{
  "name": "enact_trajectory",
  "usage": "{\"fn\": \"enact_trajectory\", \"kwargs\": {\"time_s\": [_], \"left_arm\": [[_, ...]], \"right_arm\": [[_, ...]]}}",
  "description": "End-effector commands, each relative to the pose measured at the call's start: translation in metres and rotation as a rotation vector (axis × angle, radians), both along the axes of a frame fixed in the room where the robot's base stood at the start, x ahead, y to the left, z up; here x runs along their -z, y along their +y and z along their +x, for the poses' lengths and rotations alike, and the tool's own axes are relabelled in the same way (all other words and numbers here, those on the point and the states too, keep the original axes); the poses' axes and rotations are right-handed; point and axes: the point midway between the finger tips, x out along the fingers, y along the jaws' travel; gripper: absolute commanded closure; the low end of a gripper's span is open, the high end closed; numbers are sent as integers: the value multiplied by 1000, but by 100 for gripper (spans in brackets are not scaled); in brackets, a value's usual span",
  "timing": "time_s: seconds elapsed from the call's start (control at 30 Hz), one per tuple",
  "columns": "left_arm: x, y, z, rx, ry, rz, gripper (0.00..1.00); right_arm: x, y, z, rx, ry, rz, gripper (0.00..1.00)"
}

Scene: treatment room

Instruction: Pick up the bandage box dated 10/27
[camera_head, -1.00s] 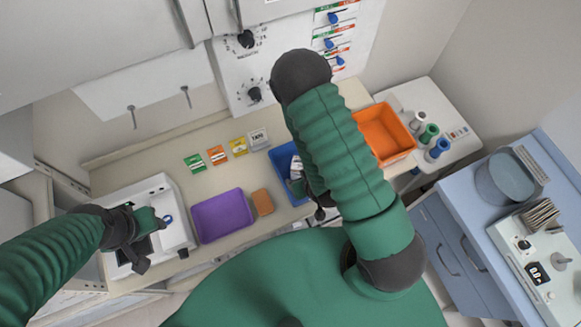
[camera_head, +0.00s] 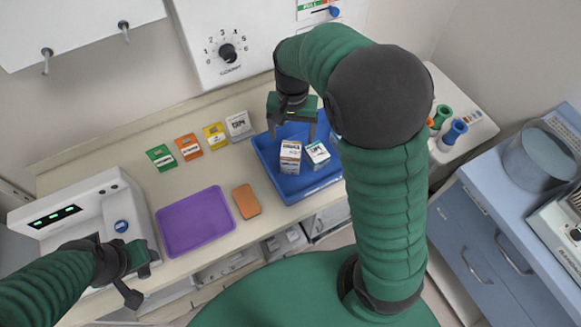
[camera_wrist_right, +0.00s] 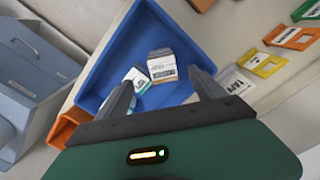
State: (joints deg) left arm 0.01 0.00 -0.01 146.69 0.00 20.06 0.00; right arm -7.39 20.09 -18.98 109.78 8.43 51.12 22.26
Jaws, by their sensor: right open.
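In the right wrist view the banded box (camera_wrist_right: 162,66) and the green-sided box (camera_wrist_right: 136,80) show near the fingers. Their print is too small to read a date. My right gripper (camera_head: 291,132) is open and empty above the tray, its fingers apart, just behind the boxes in the head view. In the wrist view it shows from behind (camera_wrist_right: 163,88). My left gripper (camera_head: 142,275) hangs over the white device; its jaw opening is unclear.
A purple tray (camera_head: 195,222) and an orange-brown block (camera_head: 246,201) lie left of the blue tray. A white device (camera_head: 85,215) stands at left. An orange tray (camera_wrist_right: 66,128) is beside the blue one.

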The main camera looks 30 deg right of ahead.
Motion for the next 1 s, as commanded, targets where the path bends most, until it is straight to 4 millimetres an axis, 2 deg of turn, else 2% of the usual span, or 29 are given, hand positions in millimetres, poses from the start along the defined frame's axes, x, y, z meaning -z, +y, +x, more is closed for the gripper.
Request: {"fn": "enact_trajectory", "kwargs": {"time_s": [0.07,0.3,0.4,0.63,0.83,1.0], "left_arm": [[-3,0,0,0,-1,0,58],[-5,0,0,0,-1,0,58],[-5,0,0,0,-1,0,58],[-9,0,0,0,-1,0,58],[-15,0,0,0,-1,0,58],[-15,0,0,0,-1,0,58]], "right_arm": [[12,0,-1,1,9,0,22],[76,-1,0,0,13,-1,22],[97,-1,0,-2,11,-1,22],[122,-2,4,-2,8,-1,22],[157,-4,12,-1,8,-1,22],[164,-4,12,-2,6,-1,22]]}}
